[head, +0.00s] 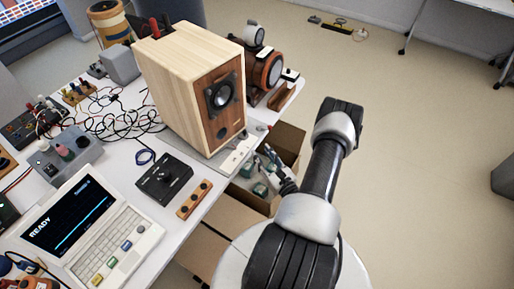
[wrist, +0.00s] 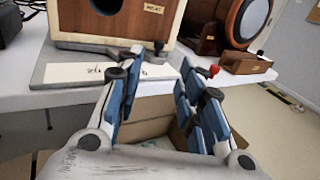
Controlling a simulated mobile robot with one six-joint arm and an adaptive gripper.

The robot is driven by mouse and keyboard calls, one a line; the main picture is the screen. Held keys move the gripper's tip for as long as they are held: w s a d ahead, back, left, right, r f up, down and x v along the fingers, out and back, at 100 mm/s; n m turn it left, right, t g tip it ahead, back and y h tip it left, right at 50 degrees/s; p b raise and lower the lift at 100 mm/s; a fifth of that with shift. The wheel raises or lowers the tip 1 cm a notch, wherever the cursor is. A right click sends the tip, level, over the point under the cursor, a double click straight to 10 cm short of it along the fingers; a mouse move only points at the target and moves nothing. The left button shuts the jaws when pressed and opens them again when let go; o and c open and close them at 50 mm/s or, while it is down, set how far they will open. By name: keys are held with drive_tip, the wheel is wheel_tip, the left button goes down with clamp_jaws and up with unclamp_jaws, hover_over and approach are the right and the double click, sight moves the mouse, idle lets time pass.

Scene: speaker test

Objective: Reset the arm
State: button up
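My gripper (wrist: 163,62) is open, with its two blue-padded fingers apart and nothing between them in the wrist view. In the head view my gripper (head: 270,160) is partly hidden by my arm, beside the table's right edge and above an open cardboard box. My arm (head: 322,165) reaches out from the bottom of the head view, bent at a grey joint. The wooden speaker (head: 180,85) stands upright on the table, beyond the fingers; its lower front (wrist: 115,22) shows in the wrist view.
The white table (head: 215,190) holds a laptop reading READY (head: 85,235), a black knob box (head: 163,182), tangled cables and a round brown speaker (head: 265,70). Cardboard boxes (head: 290,142) stand beside and below the table edge. The floor at right (head: 430,150) is mostly clear.

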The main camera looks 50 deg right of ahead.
drive_tip(key=shift+s+a, duration=0.15)
drive_tip(key=shift+s, duration=0.1)
idle(0.4)
